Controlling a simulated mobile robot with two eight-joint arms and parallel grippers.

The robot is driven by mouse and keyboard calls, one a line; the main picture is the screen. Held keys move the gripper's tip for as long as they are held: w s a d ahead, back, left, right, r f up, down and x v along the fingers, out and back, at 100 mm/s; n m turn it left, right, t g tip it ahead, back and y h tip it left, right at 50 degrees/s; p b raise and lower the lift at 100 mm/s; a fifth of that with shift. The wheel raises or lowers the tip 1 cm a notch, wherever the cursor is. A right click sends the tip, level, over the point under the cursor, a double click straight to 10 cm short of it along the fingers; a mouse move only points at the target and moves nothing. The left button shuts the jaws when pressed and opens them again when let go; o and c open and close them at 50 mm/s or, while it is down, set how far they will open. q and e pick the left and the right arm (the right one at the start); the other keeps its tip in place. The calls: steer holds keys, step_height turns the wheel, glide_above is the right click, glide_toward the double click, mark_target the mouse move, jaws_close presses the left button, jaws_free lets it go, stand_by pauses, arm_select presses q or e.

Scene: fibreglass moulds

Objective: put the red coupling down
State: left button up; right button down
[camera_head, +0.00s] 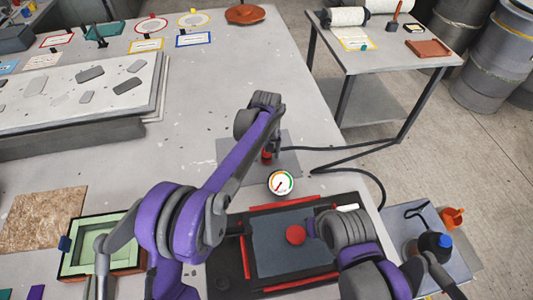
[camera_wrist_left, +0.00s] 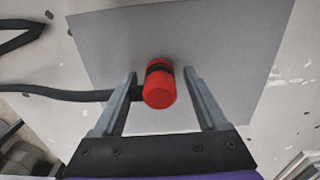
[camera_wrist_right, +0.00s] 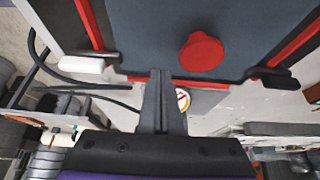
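The red coupling (camera_wrist_left: 160,88) with a black band lies on a flat grey plate (camera_wrist_left: 215,40) on the table, its black hose (camera_wrist_left: 70,93) running off to the left. In the head view the coupling (camera_head: 267,157) is partly hidden under my left gripper (camera_head: 272,146). The left fingers (camera_wrist_left: 162,98) are open, one on each side of the coupling, with a visible gap on both sides. My right gripper (camera_wrist_right: 160,98) has its fingers together and empty, near a red round knob (camera_wrist_right: 201,52) on a dark panel.
A round gauge (camera_head: 281,183) is close to the coupling. The dark panel (camera_head: 270,257) sits in a black frame with red strips. A green-lined mould box (camera_head: 72,262) is at left. The table's right edge is close to the hose.

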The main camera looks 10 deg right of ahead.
arm_select(q)
step_height(320, 180, up, 12)
steer(key=shift+r+p, duration=0.25)
steer(key=shift+p, duration=0.25)
steer(key=s+a+r+t, duration=0.1)
steer(key=s+a+r, duration=0.1)
steer(key=s+a, duration=0.5)
steer(key=s+a+r+t, duration=0.1)
steer(key=s+a+r, duration=0.2)
steer(key=a, duration=0.7)
steer(key=s+a+f+t, duration=0.1)
steer(key=s+a+f, duration=0.3)
steer(key=s+a, duration=0.2)
steer(key=s+a+f+t, duration=0.2)
steer(key=s+a+f, duration=0.3)
steer(key=s, duration=0.6)
steer(key=shift+s+a+t, duration=0.25)
steer(key=shift+a+t, duration=0.05)
steer(key=shift+a, duration=0.15)
steer(key=shift+c, duration=0.2)
